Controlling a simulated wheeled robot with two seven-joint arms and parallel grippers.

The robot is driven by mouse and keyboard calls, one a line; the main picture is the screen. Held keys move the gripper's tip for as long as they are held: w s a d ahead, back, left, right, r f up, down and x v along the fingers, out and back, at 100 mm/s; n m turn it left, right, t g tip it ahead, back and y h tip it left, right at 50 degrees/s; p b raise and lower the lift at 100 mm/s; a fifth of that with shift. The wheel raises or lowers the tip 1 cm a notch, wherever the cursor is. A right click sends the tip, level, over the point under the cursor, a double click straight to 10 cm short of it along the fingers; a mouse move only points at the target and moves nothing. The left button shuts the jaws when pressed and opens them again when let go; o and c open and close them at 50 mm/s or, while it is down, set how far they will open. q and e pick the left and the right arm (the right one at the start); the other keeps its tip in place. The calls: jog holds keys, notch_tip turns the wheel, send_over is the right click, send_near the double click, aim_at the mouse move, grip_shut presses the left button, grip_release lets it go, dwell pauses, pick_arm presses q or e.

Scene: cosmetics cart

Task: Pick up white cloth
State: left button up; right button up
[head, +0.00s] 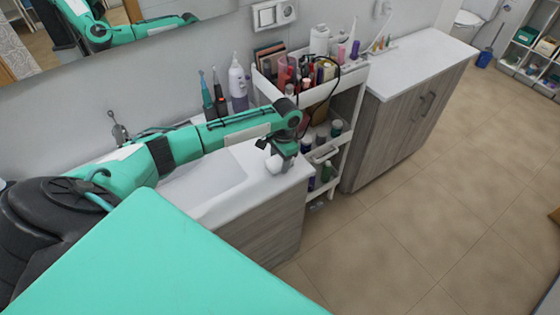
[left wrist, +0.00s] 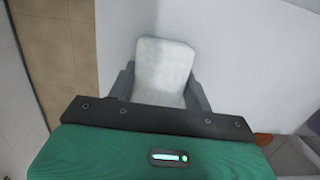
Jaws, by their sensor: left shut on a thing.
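The white cloth (left wrist: 164,68) shows in the left wrist view as a pale, rounded block between the two dark fingers of my left gripper (left wrist: 158,92). The fingers sit on either side of it and are shut on it. In the head view my left gripper (head: 280,160) points down over the right end of the white sink counter (head: 290,180), and a bit of white cloth (head: 274,164) shows at its fingertips. I cannot tell whether the cloth touches the counter. My right gripper is not in view.
A white cart (head: 345,108) crowded with cosmetics stands close to the right of my left gripper. A purple bottle (head: 238,88) and toothbrushes (head: 208,96) stand by the wall. The sink basin (head: 205,185) is empty. A wooden cabinet (head: 395,135) is farther right, with open floor in front.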

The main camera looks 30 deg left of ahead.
aim_at(280, 159)
pick_arm(q)
jog(key=shift+r+b, duration=0.1)
jog(key=shift+b, duration=0.25)
notch_tip(280, 159, up, 20)
jog(key=b, duration=0.3)
